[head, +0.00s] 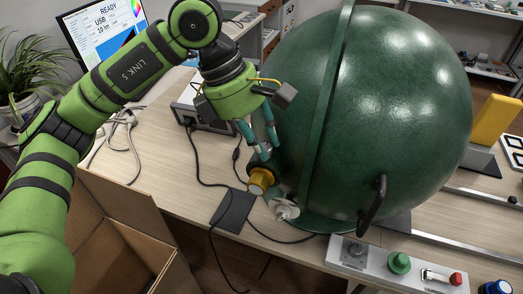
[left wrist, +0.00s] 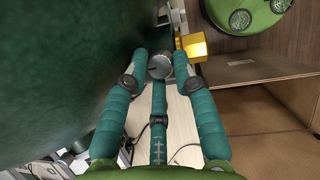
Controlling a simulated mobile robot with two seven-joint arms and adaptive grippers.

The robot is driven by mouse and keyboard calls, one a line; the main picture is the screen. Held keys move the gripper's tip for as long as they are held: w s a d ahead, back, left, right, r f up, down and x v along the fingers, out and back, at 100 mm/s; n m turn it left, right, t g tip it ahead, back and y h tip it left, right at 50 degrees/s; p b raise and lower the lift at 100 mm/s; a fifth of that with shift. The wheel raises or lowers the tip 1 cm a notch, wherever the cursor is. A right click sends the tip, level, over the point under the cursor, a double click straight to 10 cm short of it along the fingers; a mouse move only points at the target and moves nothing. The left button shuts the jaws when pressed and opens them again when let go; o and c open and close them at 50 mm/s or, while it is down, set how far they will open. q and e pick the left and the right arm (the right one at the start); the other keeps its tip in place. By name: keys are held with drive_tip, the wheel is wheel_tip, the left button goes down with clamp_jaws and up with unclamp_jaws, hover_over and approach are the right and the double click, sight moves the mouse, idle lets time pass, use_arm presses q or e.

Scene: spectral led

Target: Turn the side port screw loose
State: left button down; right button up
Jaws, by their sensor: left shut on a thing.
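The side port screw (left wrist: 160,66) is a round silver head with a dark slot, beside the large green sphere (head: 375,90). The sphere also fills the left of the left wrist view (left wrist: 55,60). My left gripper (head: 263,150) has teal fingers and is at the sphere's lower left side. In the left wrist view, the gripper (left wrist: 160,75) has its fingertips closed around the screw head. In the head view the fingers hide most of the screw. A gold fitting (head: 261,180) is just below the fingertips and shows beyond them in the left wrist view (left wrist: 194,46). My right gripper is out of view.
A white fitting (head: 286,208) is below the gold one. An open cardboard box (head: 115,235) stands at lower left. A grey instrument (head: 190,108) and cables lie behind the gripper. A control panel (head: 375,262) with knobs is at the front. A dark pad (head: 234,210) lies on the table.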

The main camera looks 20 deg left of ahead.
use_arm(q)
drive_tip(key=n+b, duration=0.1)
drive_tip(key=n+t+b, duration=0.1)
drive_tip(key=n, duration=0.1)
drive_tip(key=f+n+b, duration=0.1)
drive_tip(key=shift+s+d+t+y+b, duration=0.1)
drive_tip(key=shift+s+t+y+b, duration=0.2)
drive_tip(key=shift+s+y, duration=0.1)
drive_tip(key=n+t+y+b, duration=0.1)
drive_tip(key=n+b, duration=0.1)
drive_tip(key=n, duration=0.1)
drive_tip(key=shift+r+n, duration=0.1)
drive_tip(key=shift+n, duration=0.3)
drive_tip(key=shift+d+r+n+b, duration=0.15)
drive_tip(key=shift+n+b, duration=0.4)
drive_tip(key=shift+n, duration=0.45)
drive_tip(key=shift+y, duration=0.3)
drive_tip(key=c, duration=1.1)
unclamp_jaws()
drive_tip(key=shift+o, duration=0.2)
drive_tip(key=shift+r, duration=0.2)
